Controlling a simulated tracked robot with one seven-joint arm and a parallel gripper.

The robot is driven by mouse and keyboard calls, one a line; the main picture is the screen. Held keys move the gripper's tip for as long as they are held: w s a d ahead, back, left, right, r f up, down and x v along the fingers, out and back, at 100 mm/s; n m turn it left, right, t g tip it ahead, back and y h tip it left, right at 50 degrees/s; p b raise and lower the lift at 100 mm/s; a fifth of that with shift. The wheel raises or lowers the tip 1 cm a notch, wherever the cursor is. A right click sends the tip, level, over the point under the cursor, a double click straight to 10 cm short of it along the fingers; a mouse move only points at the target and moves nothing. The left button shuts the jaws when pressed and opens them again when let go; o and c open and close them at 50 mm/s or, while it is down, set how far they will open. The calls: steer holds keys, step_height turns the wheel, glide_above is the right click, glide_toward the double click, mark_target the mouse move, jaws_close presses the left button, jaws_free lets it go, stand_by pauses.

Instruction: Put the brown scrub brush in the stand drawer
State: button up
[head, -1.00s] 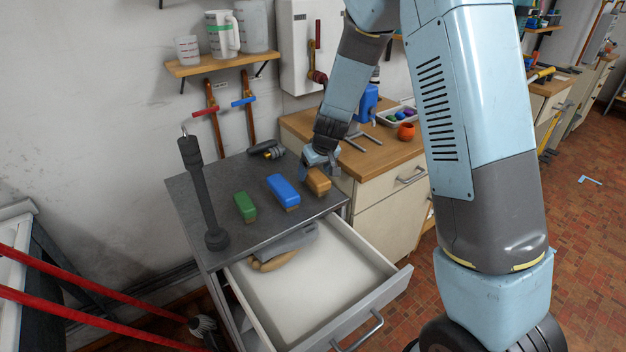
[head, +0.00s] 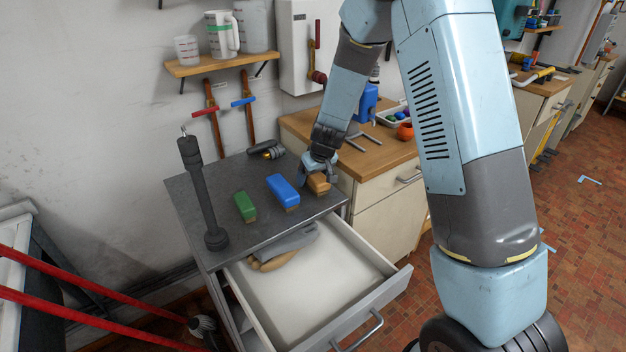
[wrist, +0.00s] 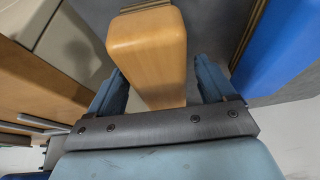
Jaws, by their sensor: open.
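The brown scrub brush (head: 318,184) lies on the dark stand top, near its right edge. In the wrist view the brush (wrist: 148,52) is a light wooden block with bristles at its far end, reaching between the two fingers. My gripper (head: 316,176) is at the brush. In the wrist view my gripper (wrist: 165,88) is open, with one finger on each side of the block and a gap showing on the right. The stand drawer (head: 310,285) is pulled out below the top. A grey and tan glove (head: 285,246) lies at its back.
A blue brush (head: 282,190) lies close left of the brown one, and a green brush (head: 244,206) further left. The drawer's front and middle are clear.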

steer(key=shift+f, duration=0.1)
steer(key=shift+c, duration=0.2)
steer(key=c, duration=1)
steer(key=shift+c, duration=0.8)
